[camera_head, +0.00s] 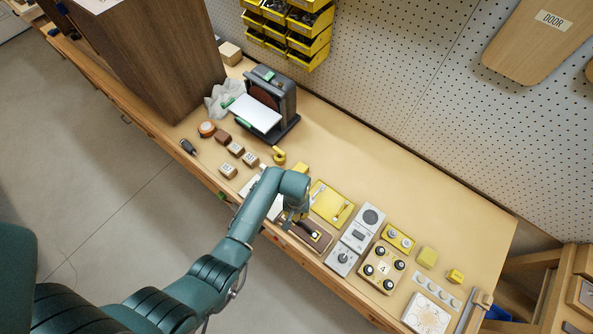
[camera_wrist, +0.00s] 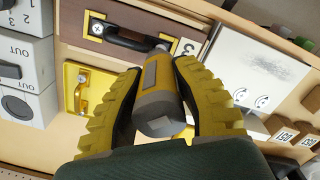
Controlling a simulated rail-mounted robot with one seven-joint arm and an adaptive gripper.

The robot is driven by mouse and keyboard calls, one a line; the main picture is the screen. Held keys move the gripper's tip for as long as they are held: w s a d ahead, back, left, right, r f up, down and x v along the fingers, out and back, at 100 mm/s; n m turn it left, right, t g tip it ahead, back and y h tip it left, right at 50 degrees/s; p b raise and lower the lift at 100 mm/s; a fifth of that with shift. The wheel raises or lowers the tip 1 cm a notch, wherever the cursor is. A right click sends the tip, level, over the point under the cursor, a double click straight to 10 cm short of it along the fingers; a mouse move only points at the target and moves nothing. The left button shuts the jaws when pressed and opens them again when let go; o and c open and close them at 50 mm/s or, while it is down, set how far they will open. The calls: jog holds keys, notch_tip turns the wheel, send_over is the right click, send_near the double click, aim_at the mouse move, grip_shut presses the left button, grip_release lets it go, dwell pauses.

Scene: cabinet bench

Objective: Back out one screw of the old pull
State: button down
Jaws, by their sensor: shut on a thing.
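My gripper (camera_wrist: 158,72) is shut on a yellow-and-grey driver (camera_wrist: 160,103), held between its yellow ribbed fingers. In the wrist view the driver's far end reaches the right end of the black old pull (camera_wrist: 128,40). The pull lies on a brown drawer front (camera_wrist: 72,20). A screw head (camera_wrist: 97,28) shows at the pull's left end. The screw at the right end is hidden behind the driver, and I cannot tell whether the tip touches it. In the head view my gripper (camera_head: 289,220) is over the brown drawer front (camera_head: 326,246), partly hiding it.
Wooden blocks (camera_head: 228,171) and a grey machine (camera_head: 288,97) are to the left. The bench behind the tray is clear.

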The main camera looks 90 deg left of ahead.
jog(key=shift+s+d+f, duration=0.1)
jog(key=shift+s+d, duration=0.05)
jog(key=shift+d, duration=0.1)
dwell(0.3)
notch_tip(320, 180, up, 6)
jog(key=p, duration=0.6)
jog(key=shift+a+r+p, duration=0.15)
jog(key=shift+r+p, duration=0.05)
jog(key=shift+p, duration=0.1)
